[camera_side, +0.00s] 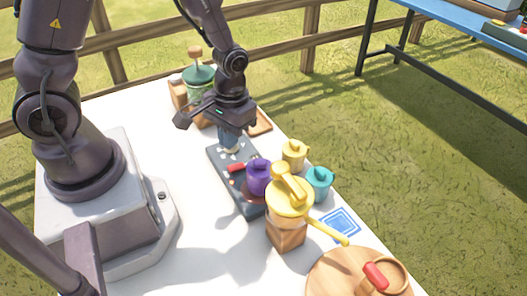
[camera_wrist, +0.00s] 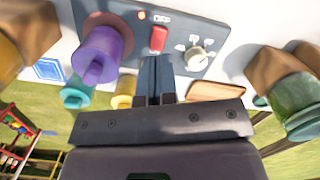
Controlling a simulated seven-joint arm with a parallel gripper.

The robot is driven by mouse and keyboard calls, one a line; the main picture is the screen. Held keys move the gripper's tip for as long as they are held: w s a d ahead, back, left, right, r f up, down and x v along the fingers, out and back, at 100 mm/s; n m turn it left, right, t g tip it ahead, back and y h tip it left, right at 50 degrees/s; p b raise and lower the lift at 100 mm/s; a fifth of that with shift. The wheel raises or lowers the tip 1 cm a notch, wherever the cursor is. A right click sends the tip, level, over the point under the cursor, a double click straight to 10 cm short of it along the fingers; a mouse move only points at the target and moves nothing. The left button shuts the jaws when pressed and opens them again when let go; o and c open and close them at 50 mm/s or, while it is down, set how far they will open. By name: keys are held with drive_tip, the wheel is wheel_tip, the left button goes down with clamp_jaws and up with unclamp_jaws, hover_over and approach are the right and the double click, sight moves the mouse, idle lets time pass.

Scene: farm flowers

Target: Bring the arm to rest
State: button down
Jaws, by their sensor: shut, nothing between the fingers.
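My gripper (camera_side: 230,146) is shut and empty, pointing down over the far end of a dark grey panel (camera_side: 246,203) on the white table. The panel carries a red switch (camera_wrist: 158,39) near an "OFF" label and a pale knob (camera_wrist: 194,57). Whether the fingertips touch the panel cannot be told. A purple pot (camera_side: 258,178) stands at the panel's near end; it also shows in the wrist view (camera_wrist: 99,55).
A yellow-lidded grinder (camera_side: 287,236), a yellow cup (camera_side: 293,154) and a teal cup (camera_side: 319,182) stand near the panel. A green-lidded grinder (camera_side: 198,78) is close behind my gripper. A wooden board (camera_side: 330,275) lies front right. The table's front middle is clear.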

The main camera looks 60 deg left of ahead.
drive_tip(key=s+r+m+t, duration=0.2)
drive_tip(key=s+r+t, duration=0.1)
drive_tip(key=r, duration=0.9)
drive_tip(key=s+r+m+t, duration=0.2)
drive_tip(key=s+r+t, duration=0.1)
drive_tip(key=r, duration=0.9)
drive_tip(key=shift+s+d+m+t, duration=0.3)
drive_tip(key=shift+d+t, duration=0.05)
drive_tip(key=shift+t, duration=0.05)
drive_tip(key=shift+r, duration=0.1)
